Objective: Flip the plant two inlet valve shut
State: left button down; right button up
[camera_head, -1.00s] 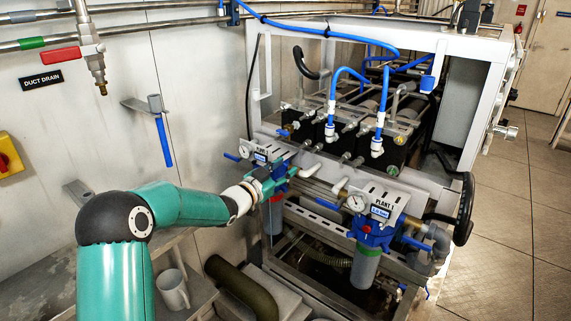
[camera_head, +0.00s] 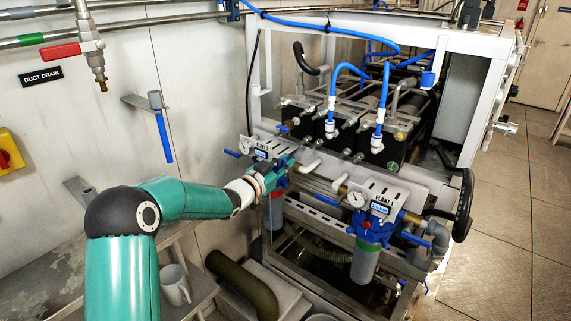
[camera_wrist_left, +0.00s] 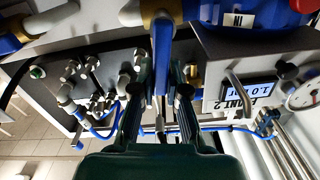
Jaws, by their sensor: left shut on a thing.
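The plant two unit shows in the head view as a grey panel (camera_head: 262,147) with a gauge and a blue display, above a red-collared filter housing (camera_head: 275,212). In the left wrist view its PLANT 2 label plate (camera_wrist_left: 245,98) is to the right. My left gripper (camera_head: 284,166) is at the right side of this unit. In the left wrist view the fingers (camera_wrist_left: 165,88) are shut on a blue valve lever (camera_wrist_left: 160,55), which runs between them. The gripper hides most of this valve in the head view. My right gripper is not in view.
The plant one unit (camera_head: 380,200), with its own gauge and blue levers, is to the right. Another blue lever (camera_head: 232,153) sticks out left of plant two. Pipes and fittings crowd the rack.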

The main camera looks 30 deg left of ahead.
pick_arm(q)
jog(key=shift+a+n, duration=0.5)
jog(key=shift+n, duration=0.7)
jog(key=c, duration=1.2)
grip_release()
jog(key=shift+r, duration=0.1)
jog(key=shift+o, duration=0.2)
jog(key=shift+a+r, duration=0.1)
